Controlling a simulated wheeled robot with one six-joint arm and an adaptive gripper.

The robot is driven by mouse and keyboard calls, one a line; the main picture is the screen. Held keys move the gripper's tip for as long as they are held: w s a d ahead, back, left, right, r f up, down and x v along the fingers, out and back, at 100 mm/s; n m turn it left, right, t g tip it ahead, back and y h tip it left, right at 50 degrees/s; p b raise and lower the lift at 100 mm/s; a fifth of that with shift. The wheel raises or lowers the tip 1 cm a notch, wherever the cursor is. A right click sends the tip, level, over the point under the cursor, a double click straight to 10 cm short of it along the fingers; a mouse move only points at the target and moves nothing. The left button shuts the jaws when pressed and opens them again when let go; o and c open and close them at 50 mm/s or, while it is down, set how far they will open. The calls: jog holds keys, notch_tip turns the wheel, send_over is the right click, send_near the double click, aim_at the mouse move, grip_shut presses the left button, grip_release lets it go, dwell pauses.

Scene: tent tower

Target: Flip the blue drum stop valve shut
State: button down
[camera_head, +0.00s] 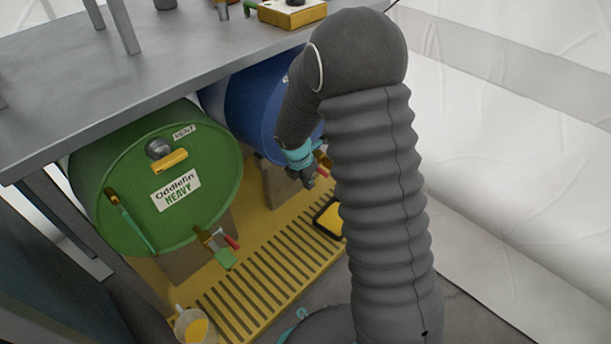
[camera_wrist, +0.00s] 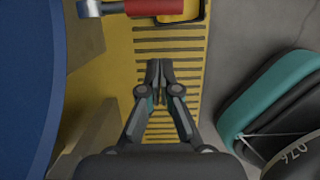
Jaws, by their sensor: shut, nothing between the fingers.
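The blue drum (camera_head: 252,105) lies on its side under the grey bench, partly hidden behind my arm. Its curved blue side also fills the left of the wrist view (camera_wrist: 28,70). The blue drum's stop valve shows in the wrist view as a red handle (camera_wrist: 153,6) at the top edge, with a metal end at its left; the rest is cut off. In the head view only a small red bit (camera_head: 323,159) shows beside my gripper. My gripper (camera_head: 308,184) is shut and empty, its fingertips (camera_wrist: 160,68) apart from the red handle, over the slatted yellow tray.
The green drum (camera_head: 125,205) with its own red-handled valve (camera_head: 230,241) lies to the left. Both drums sit above the yellow slatted drip tray (camera_head: 262,292). A mug (camera_head: 193,328) stands at the tray's near end. A black-rimmed yellow container (camera_head: 330,218) sits by the far part.

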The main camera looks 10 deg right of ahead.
aim_at(319, 170)
jog(key=shift+w+d, duration=0.6)
jog(key=shift+d, duration=0.2)
jog(key=shift+w+d, duration=0.6)
jog(key=shift+d, duration=0.2)
jog(key=shift+a+r+p, duration=0.1)
jog(key=shift+p, duration=0.2)
